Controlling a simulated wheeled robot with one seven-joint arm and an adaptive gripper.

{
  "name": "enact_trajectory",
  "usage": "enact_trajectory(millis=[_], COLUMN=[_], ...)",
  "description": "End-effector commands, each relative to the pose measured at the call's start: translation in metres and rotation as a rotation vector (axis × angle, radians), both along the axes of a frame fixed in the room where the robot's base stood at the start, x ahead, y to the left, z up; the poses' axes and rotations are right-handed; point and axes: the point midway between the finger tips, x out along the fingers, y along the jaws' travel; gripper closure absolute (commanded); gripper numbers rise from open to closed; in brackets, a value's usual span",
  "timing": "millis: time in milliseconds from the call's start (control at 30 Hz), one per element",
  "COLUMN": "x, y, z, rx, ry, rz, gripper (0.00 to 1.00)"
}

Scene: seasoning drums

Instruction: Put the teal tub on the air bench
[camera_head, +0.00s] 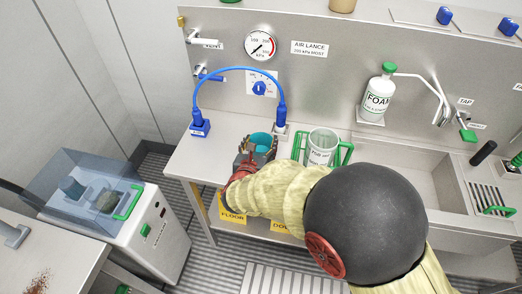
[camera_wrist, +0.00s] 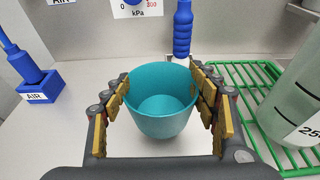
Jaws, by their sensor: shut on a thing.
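The teal tub (camera_wrist: 161,105) is upright and open-topped, and it looks empty inside. My gripper (camera_wrist: 163,104) is shut on it, with padded fingers pressing its left and right sides in the wrist view. In the head view the tub (camera_head: 261,142) shows between my fingers (camera_head: 258,148), over the left part of the steel bench (camera_head: 210,145), below the pressure gauge. The bench top (camera_wrist: 70,130) also shows in the wrist view. I cannot tell whether the tub's base touches the bench. My arm hides part of the bench front.
A blue hose (camera_head: 238,70) arches behind the tub between two blue fittings, the left one labelled AIR (camera_head: 200,127). A green wire rack (camera_head: 346,152) with a pale container (camera_head: 322,147) stands close on the right. A sink (camera_head: 415,165) lies farther right. Bench left of the tub is clear.

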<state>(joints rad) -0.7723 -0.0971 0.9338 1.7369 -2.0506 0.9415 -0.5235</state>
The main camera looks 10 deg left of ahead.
Motion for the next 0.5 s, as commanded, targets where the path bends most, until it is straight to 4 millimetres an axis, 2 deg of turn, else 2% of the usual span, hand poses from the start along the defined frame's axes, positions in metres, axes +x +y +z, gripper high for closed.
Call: enact_trajectory(millis=[233,500], x=[0.005,0.005], y=[-0.001,-0.001], z=[-0.035,-0.036], rx=[-0.001,0.000], ry=[0.000,-0.001], rz=[0.000,0.000], gripper=[0.66,0.66])
